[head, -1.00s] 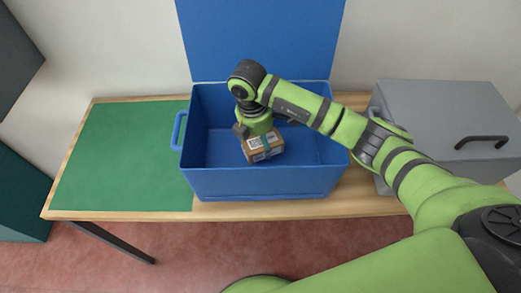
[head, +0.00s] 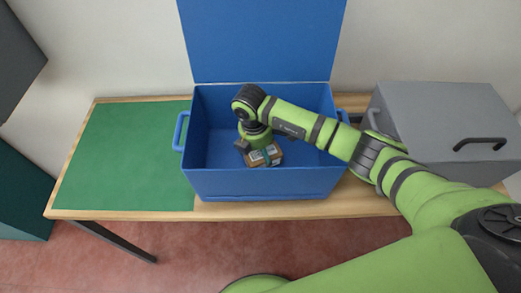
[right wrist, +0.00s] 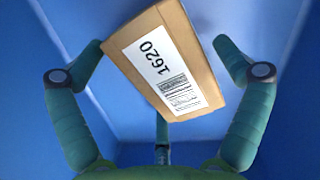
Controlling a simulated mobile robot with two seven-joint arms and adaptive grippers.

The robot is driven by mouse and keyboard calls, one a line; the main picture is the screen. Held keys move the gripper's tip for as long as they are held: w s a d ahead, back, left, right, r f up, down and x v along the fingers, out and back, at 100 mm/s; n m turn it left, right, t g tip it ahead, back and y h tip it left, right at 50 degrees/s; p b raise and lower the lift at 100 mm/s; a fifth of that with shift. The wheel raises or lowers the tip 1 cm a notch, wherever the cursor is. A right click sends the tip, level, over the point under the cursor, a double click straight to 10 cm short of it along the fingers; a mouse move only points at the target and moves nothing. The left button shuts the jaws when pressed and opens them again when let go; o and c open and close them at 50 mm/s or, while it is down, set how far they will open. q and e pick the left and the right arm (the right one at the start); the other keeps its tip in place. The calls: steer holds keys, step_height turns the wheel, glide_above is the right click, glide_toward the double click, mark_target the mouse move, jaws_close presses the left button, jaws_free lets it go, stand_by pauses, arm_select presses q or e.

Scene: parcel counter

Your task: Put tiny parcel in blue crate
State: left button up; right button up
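The tiny parcel (head: 267,158) is a brown carton with a white label. It is inside the blue crate (head: 265,184), near the front wall, and looks to be at the floor. The left fingertip is close to the parcel's edge; contact is unclear there. My left gripper is not in view.
The crate's blue lid (head: 262,40) stands up behind it. A green mat (head: 125,155) lies bare on the wooden table (head: 345,208) to the left. A closed grey box (head: 440,110) with a dark handle stands to the right, behind my right arm.

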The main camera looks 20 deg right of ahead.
mark_target(256, 152)
steer(key=shift+r, duration=0.25)
steer(key=shift+a+r, duration=0.1)
steer(key=shift+r, duration=0.25)
step_height(256, 152, up, 11)
steer(key=a+b, duration=0.1)
steer(key=shift+a, duration=0.15)
steer(key=shift+s, duration=0.1)
stand_by(0.7)
